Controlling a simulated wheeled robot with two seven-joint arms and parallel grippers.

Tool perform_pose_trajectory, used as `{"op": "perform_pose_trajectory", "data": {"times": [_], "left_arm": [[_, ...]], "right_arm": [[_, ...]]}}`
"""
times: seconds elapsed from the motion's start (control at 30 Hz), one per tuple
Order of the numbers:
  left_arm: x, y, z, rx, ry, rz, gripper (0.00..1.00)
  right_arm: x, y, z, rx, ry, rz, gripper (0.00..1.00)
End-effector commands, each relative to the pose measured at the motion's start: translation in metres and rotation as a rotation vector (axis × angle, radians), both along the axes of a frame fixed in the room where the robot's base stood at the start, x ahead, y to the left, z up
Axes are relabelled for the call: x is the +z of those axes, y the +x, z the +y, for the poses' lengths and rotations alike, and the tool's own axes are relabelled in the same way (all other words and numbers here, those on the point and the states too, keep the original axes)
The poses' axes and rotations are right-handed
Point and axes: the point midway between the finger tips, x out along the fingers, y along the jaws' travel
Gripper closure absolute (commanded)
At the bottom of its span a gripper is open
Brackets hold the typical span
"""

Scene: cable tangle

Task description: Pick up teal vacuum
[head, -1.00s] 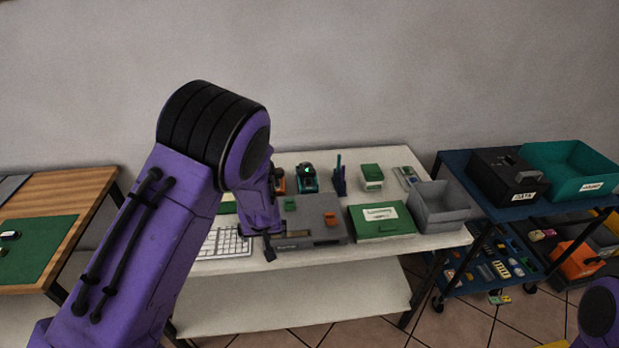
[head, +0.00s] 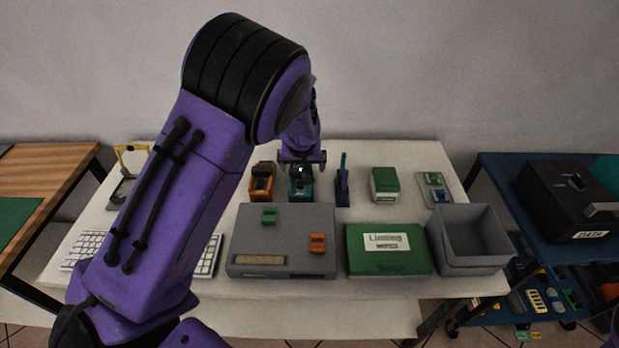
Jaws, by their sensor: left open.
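The teal vacuum (head: 300,188) stands on the white table, between an orange device and a dark blue upright item. My left gripper (head: 302,164) is open, with its fingers spread left and right at the top of the teal vacuum. The gripper hides part of the vacuum's top, and I cannot tell whether the fingers touch it. My right gripper is not in view.
The orange device (head: 262,182) stands close on the left and the dark blue item (head: 343,186) on the right. In front lie a grey case (head: 285,225), a green box (head: 388,262) and a grey bin (head: 470,265). My left forearm covers part of the keyboard (head: 207,258).

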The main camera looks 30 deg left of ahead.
Motion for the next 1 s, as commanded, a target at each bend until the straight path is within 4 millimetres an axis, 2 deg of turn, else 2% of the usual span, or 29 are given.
{"op": "perform_pose_trajectory", "data": {"times": [0.1, 0.27, 0.4, 0.5, 0.77, 0.97, 1.0], "left_arm": [[-0.019, 0.006, 0.005, 0.001, -0.001, 0.002, 0.00], [-0.037, 0.016, 0.009, 0.002, -0.001, 0.005, 0.00], [-0.060, 0.026, 0.017, 0.002, 0.000, 0.008, 0.00], [-0.075, 0.031, 0.020, 0.001, 0.000, 0.007, 0.00], [-0.081, 0.033, 0.021, 0.000, 0.001, 0.004, 0.00], [-0.081, 0.033, 0.021, 0.000, 0.000, 0.004, 0.62], [-0.080, 0.034, 0.021, 0.001, 0.001, 0.003, 0.65]], "right_arm": [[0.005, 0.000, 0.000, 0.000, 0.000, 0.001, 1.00], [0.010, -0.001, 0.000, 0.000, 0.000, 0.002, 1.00], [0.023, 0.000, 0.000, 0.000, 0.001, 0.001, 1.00], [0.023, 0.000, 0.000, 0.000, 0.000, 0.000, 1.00], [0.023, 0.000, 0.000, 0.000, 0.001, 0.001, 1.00], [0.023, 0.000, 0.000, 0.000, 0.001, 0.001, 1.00], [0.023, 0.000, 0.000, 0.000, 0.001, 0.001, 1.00]]}}
